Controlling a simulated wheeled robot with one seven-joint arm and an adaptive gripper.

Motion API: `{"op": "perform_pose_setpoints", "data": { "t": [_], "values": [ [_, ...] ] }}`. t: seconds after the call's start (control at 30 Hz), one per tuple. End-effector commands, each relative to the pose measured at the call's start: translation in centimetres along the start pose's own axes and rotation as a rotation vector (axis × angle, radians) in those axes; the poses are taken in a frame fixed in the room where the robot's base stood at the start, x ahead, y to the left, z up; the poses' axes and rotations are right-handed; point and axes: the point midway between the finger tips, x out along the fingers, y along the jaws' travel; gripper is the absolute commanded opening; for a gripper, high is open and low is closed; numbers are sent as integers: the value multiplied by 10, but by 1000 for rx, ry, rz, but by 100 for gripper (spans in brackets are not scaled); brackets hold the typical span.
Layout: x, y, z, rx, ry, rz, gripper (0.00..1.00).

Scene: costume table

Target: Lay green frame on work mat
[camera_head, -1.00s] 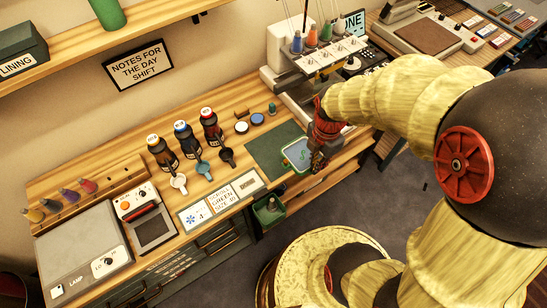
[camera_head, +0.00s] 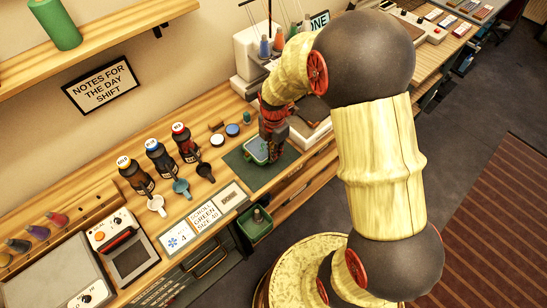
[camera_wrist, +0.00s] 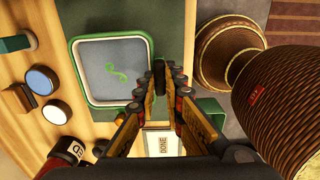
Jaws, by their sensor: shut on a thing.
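The green frame (camera_head: 247,151) is a rounded square with a pale grey-blue panel. In the wrist view the frame (camera_wrist: 74,72) shows a green squiggle on its panel. My gripper (camera_head: 268,150) is shut on the frame's edge; in the wrist view the fingertips (camera_wrist: 164,70) meet at its right rim. The dark green work mat (camera_head: 262,178) lies on the wooden bench, and it also shows around the frame in the wrist view (camera_wrist: 125,16). The frame is over the mat and looks roughly level. I cannot tell whether it touches the mat.
Several dark bottles (camera_head: 160,160) and scoops stand left of the mat. Blue and white discs (camera_head: 232,130) lie behind it. A white machine (camera_head: 250,62) with thread spools stands at the back right. A green bin (camera_head: 256,224) sits below the bench front, near label cards (camera_head: 205,216).

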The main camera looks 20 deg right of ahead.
Motion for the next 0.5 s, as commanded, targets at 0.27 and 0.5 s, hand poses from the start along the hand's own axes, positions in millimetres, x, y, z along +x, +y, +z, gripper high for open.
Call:
{"op": "perform_pose_setpoints", "data": {
  "t": [0.27, 0.5],
  "values": [
    [34, 1, 0, 0, 0, -1, 0],
    [33, 1, 0, 0, 0, 0, 0]
  ]
}}
